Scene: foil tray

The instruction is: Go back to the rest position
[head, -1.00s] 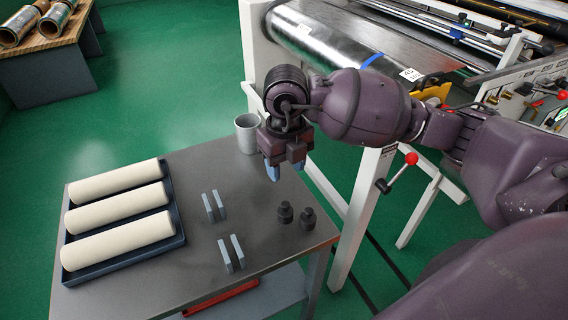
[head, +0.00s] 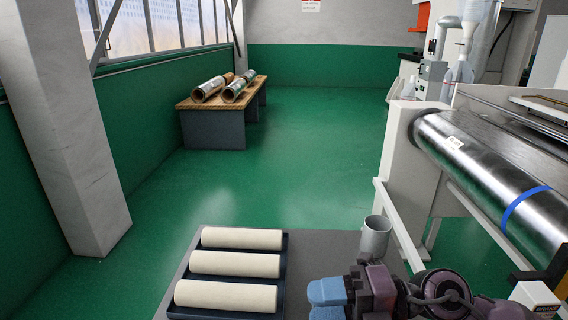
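My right gripper (head: 328,303) is at the bottom of the head view, raised in front of the table (head: 318,250). Its two blue finger pads point left and look apart, with nothing between them. The purple arm behind it comes in from the lower right. My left gripper is not in view. A dark tray (head: 285,268) with three cream rolls (head: 235,263) lies on the table to the left of the gripper. A grey cup (head: 376,237) stands at the table's far right corner, beyond the gripper.
A machine with a shiny roller (head: 490,165) stands on the right, close to the table. A wooden bench (head: 222,112) with printed rolls is far back. A pale pillar (head: 70,120) rises on the left. The green floor between is clear.

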